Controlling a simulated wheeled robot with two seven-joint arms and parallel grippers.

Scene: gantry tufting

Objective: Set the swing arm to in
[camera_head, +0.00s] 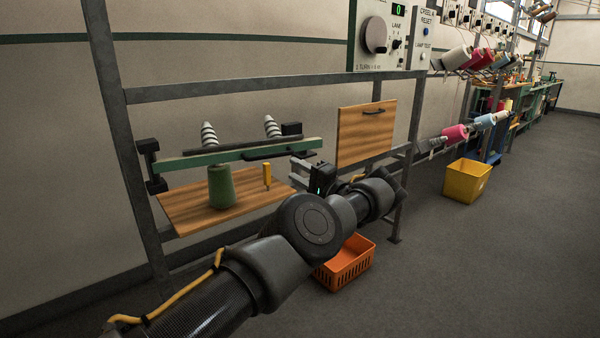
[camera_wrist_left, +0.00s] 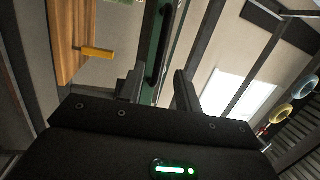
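The swing arm (camera_head: 205,159) is a green bar on the metal frame. It runs from a black bracket at the left post to a free end near my left gripper. A black handle (camera_head: 272,152) sits on its front, and two striped cones rise above it. My left gripper (camera_head: 300,172) is just below and in front of the bar's right end. In the left wrist view, the fingers (camera_wrist_left: 158,92) are apart, with the green bar and its dark handle (camera_wrist_left: 158,40) beyond the gap between them. I cannot tell whether they touch. My right gripper is not in view.
A wooden shelf (camera_head: 180,207) under the bar holds a green cone (camera_head: 221,187) and a yellow peg (camera_head: 267,176). A wooden panel (camera_head: 364,134) hangs to the right. An orange basket (camera_head: 346,264) and a yellow bin (camera_head: 466,182) stand on the floor. Open floor lies at the right.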

